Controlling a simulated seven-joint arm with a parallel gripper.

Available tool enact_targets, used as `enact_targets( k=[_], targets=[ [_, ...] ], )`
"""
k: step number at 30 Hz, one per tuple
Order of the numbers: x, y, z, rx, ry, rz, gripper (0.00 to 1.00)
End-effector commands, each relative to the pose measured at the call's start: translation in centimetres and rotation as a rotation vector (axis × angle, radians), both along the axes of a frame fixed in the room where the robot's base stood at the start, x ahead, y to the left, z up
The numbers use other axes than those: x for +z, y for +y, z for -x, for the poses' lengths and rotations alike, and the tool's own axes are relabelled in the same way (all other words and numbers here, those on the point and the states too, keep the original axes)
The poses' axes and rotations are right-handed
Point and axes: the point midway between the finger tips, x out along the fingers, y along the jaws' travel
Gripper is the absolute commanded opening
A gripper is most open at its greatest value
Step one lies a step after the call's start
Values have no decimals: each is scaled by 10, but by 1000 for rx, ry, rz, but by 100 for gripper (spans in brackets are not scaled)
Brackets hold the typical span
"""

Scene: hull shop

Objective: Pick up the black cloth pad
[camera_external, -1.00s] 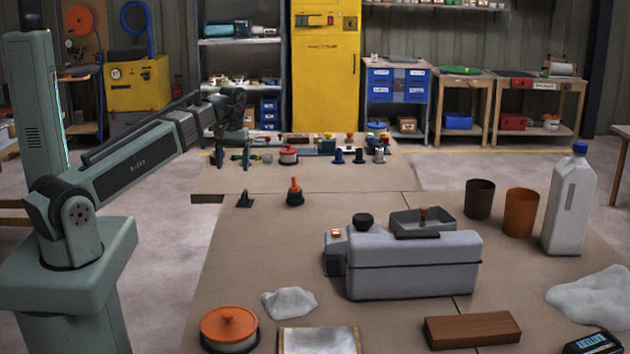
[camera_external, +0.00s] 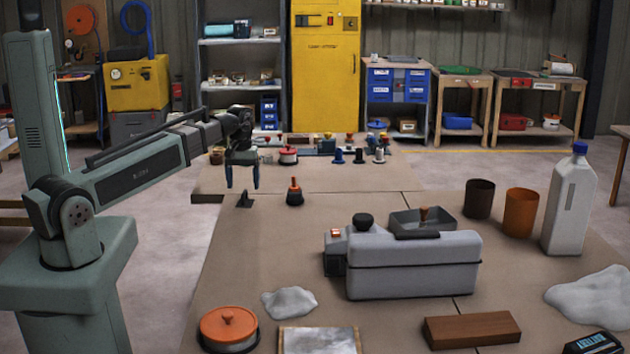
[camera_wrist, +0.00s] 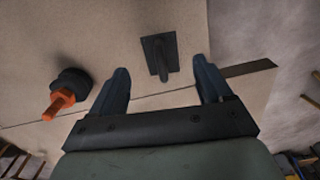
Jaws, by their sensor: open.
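A small black piece (camera_external: 244,201), which I take to be the black cloth pad, lies on the tan bench near its left edge. In the wrist view the black pad (camera_wrist: 153,50) is a dark flat square with a raised ridge, ahead of and between my fingertips. My gripper (camera_external: 242,186) points down just above it, fingers apart and empty. In the wrist view my gripper (camera_wrist: 161,68) has one finger on each side of the pad's line, with no visible contact. Any cloth texture is too small to tell.
An orange-handled tool with a black base (camera_external: 295,192) stands close to the right of the pad. A grey case (camera_external: 415,265), an orange-lidded tin (camera_external: 228,325) and a white cloth (camera_external: 289,302) are nearer the camera. Bare bench lies in front of the pad.

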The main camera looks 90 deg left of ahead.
Motion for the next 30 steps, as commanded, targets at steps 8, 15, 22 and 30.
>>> enact_targets(
  k=[8,15,22,30],
  targets=[
    [-8,0,0,0,1,1,79],
    [-33,-1,1,0,1,2,79],
    [-53,0,1,-1,0,-1,79],
    [-54,0,0,-1,0,-1,77]
  ],
)
